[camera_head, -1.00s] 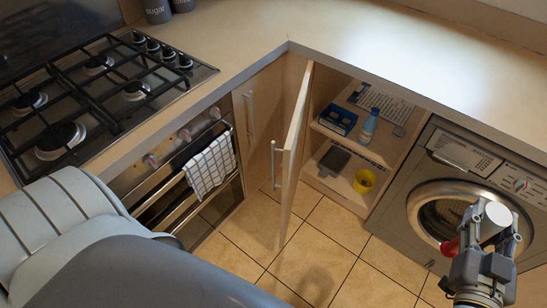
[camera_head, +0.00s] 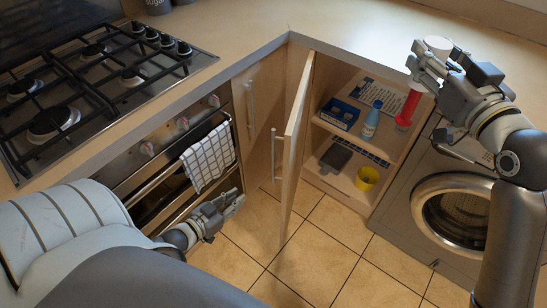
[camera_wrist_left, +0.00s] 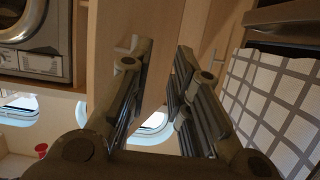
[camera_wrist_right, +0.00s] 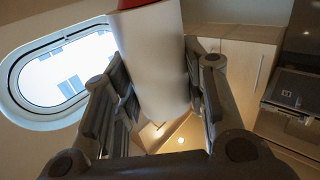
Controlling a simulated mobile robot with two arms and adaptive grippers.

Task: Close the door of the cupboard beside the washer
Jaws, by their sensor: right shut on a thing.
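The cupboard door (camera_head: 297,140) stands open, edge toward me, left of the washer (camera_head: 455,215). Its bar handle (camera_head: 273,155) is on the door's left face. My left gripper (camera_head: 232,203) is open and empty, low to the left of the door and below the handle. In the left wrist view the door panel (camera_wrist_left: 112,75) and a handle (camera_wrist_left: 128,46) show beyond its parted fingers (camera_wrist_left: 155,85).
The open cupboard holds a blue box (camera_head: 340,113), a blue bottle (camera_head: 372,119) and a yellow cup (camera_head: 367,178). A checked towel (camera_head: 208,157) hangs on the oven front, close to my left gripper. The tiled floor (camera_head: 325,240) before the door is clear.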

